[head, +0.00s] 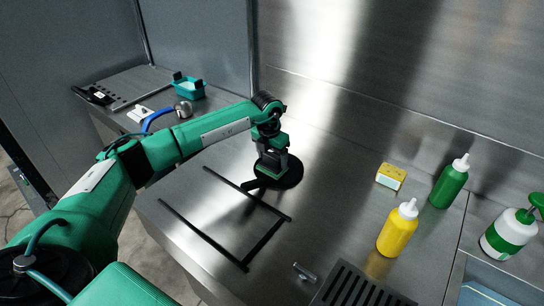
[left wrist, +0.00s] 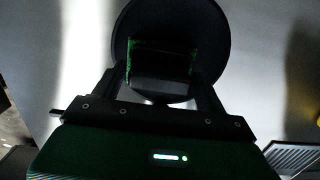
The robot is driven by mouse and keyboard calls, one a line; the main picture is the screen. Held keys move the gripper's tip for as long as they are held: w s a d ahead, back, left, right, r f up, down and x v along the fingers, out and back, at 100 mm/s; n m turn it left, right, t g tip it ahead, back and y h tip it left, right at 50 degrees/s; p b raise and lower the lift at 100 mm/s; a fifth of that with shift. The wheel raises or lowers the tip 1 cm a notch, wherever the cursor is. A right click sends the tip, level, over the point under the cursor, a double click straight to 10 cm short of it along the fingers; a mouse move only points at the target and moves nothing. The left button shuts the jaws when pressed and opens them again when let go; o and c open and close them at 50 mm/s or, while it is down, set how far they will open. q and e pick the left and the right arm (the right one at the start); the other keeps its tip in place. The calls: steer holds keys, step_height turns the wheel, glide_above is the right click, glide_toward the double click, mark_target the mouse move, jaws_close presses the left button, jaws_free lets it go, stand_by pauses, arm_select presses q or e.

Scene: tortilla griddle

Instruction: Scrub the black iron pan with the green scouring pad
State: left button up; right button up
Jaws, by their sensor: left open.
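The black iron pan (head: 293,175) lies on the steel counter, partly hidden by my left gripper (head: 268,176). In the left wrist view the pan (left wrist: 215,30) is a dark disc beyond the fingers. My left gripper (left wrist: 162,78) is open, its two fingers apart over the pan. A dark square with green edges, apparently the scouring pad (left wrist: 160,62), shows between the fingers and in front of the pan. I cannot tell whether the fingers touch it. In the head view the pad is hidden by the gripper. My right gripper is not in view.
A yellow sponge-like block (head: 391,176), a green bottle (head: 449,186), a yellow bottle (head: 397,232) and a white-green spray bottle (head: 507,236) stand at the right. A black slotted grate (head: 360,287) lies at the front. A teal tray (head: 189,89) stands at the back left.

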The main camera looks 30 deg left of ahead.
arm_select(q)
steer(key=shift+f+b, duration=0.4)
steer(key=shift+f, duration=0.25)
steer(key=c, duration=0.7)
steer(key=shift+r+p, duration=1.4)
steer(key=shift+r, duration=1.15)
